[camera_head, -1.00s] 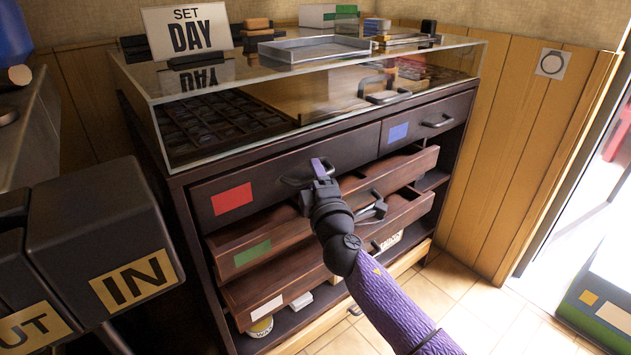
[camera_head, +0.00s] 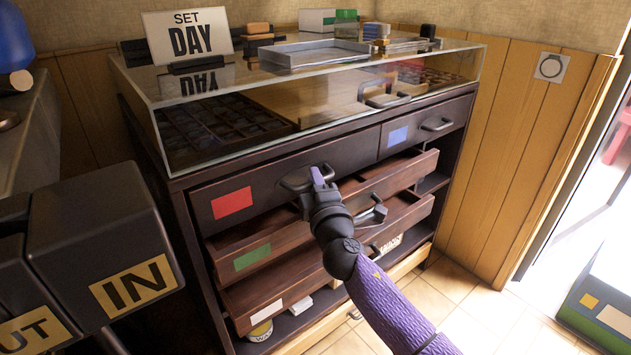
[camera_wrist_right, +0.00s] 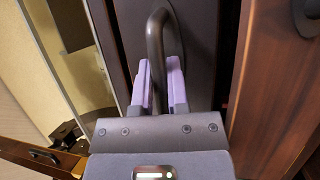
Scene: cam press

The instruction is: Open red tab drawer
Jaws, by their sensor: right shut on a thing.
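The red tab (camera_head: 232,202) marks the left end of a dark top drawer (camera_head: 258,190) in the cabinet; the drawer front looks flush and shut. Its dark bar handle (camera_head: 305,178) is near the middle of that front. My right gripper (camera_head: 317,177) is at the handle with its purple fingers. In the right wrist view the fingers (camera_wrist_right: 161,85) stand on both sides of the handle (camera_wrist_right: 158,50) and are shut on it. The gripper hides part of the handle in the head view. My left gripper is not in view.
The green tab drawer (camera_head: 252,255) and the white tab drawer (camera_head: 266,306) below stand pulled out. The blue tab drawer (camera_head: 398,135) at upper right is shut. A glass case (camera_head: 300,110) tops the cabinet. A dark IN box (camera_head: 100,225) stands at the left front.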

